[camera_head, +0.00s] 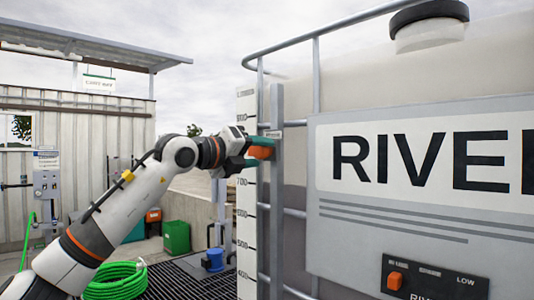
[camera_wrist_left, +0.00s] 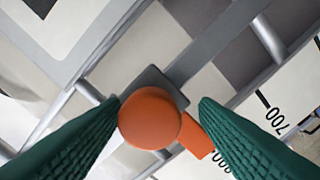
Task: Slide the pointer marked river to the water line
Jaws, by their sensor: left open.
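The orange pointer (camera_head: 261,152) sits on a grey vertical rail (camera_head: 276,210) beside a white scale board (camera_head: 246,220) with black numbers, at the tank's left edge. In the left wrist view its round orange knob (camera_wrist_left: 150,118) and flat orange tip (camera_wrist_left: 197,138) show, the tip between the marks 700 and 800. My left gripper (camera_head: 250,153) is open, its green fingers on either side of the knob; whether they touch it I cannot tell. The tank (camera_head: 390,75) carries a large sign (camera_head: 420,160) reading RIVE, cut off at the right. I cannot make out a water line. My right gripper is out of view.
A control box (camera_head: 435,280) with an orange switch is at the lower right. Metal tank bars (camera_head: 316,75) run close to the rail. A green hose (camera_head: 115,282), a green bin (camera_head: 176,237) and a blue object (camera_head: 213,260) lie behind my left arm.

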